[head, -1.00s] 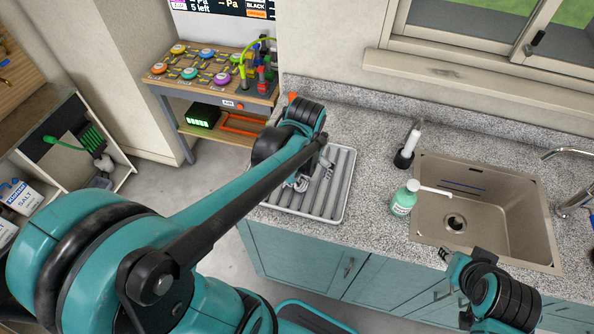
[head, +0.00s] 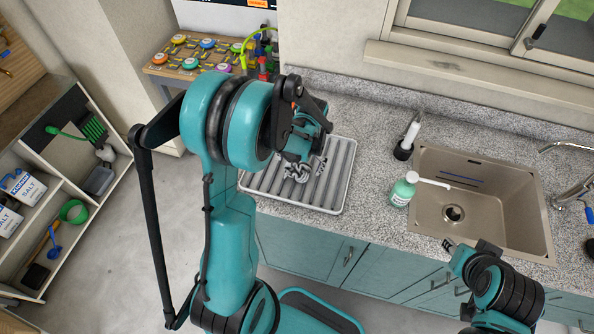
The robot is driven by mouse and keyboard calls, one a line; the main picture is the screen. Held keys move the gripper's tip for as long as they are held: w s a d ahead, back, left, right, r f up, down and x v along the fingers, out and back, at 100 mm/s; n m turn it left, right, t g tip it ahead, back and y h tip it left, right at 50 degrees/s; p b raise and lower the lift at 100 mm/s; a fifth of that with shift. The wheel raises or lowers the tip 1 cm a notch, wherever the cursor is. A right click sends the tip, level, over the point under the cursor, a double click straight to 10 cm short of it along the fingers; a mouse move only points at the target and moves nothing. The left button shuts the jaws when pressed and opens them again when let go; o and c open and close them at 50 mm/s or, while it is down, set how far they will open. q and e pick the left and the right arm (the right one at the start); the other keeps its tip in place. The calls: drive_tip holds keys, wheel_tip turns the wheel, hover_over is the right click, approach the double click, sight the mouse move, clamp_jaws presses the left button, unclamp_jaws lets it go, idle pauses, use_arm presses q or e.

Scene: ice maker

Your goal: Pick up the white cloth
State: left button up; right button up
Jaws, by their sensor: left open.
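My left gripper (head: 302,166) points down over the ribbed grey drying tray (head: 334,187) on the counter. It is open. A small grey-white, crumpled-looking shape shows at its tip, over the tray. I cannot tell whether this is the white cloth or parts of the fingers, and no other white cloth is clearly in view. My arm hides the tray's back left part. My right gripper (head: 461,254) is at the lower right, in front of the counter edge near the sink, and its finger opening is unclear.
A green soap bottle with a white pump (head: 402,190) stands left of the sink (head: 480,200). A white-handled brush in a black holder (head: 407,141) is behind it. A small table with coloured discs (head: 193,57) is at the back left, and an open shelf (head: 62,165) at far left.

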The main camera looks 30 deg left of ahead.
sight(298, 164)
use_arm(q)
drive_tip(key=shift+f, duration=0.35)
drive_tip(key=c, duration=0.8)
drive_tip(key=shift+c, duration=0.2)
drive_tip(key=shift+r, duration=0.15)
wheel_tip(298, 164, up, 4)
drive_tip(key=shift+d+r+p, duration=0.1)
drive_tip(key=shift+r+p, duration=0.15)
drive_tip(key=shift+p, duration=0.45)
drive_tip(key=w+d+r+p, duration=0.1)
drive_tip(key=w+d+r, duration=0.5)
drive_tip(key=w+d, duration=0.1)
drive_tip(key=shift+w+d+r, duration=0.15)
drive_tip(key=shift+w+d, duration=0.25)
drive_tip(key=shift+d, duration=0.35)
